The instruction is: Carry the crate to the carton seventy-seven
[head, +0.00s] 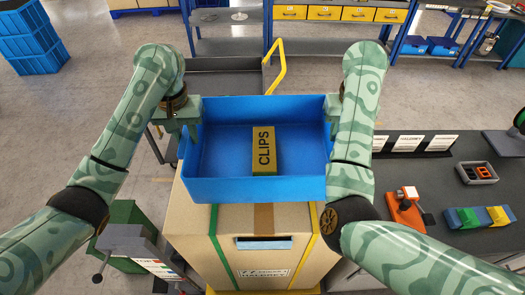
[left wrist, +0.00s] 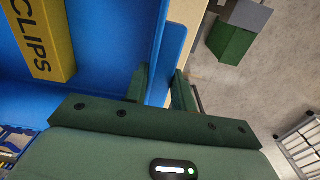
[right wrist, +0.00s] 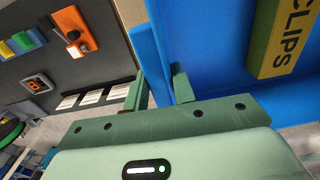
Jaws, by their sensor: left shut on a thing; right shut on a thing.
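The blue crate (head: 253,190) is in the middle of the head view, level, with a yellow box marked CLIPS (head: 264,150) inside. My left gripper (head: 192,128) is shut on the crate's left wall; the left wrist view shows its fingers (left wrist: 160,88) on either side of the wall. My right gripper is shut on the right wall, its fingers (right wrist: 162,90) showing in the right wrist view; my arm mostly hides it in the head view.
A dark bench (head: 455,210) at the right holds an orange device (head: 408,208), coloured blocks (head: 478,217) and label cards. A grey cart (head: 222,82) with a yellow handle is behind the crate. Stacked blue crates (head: 32,40) are far left.

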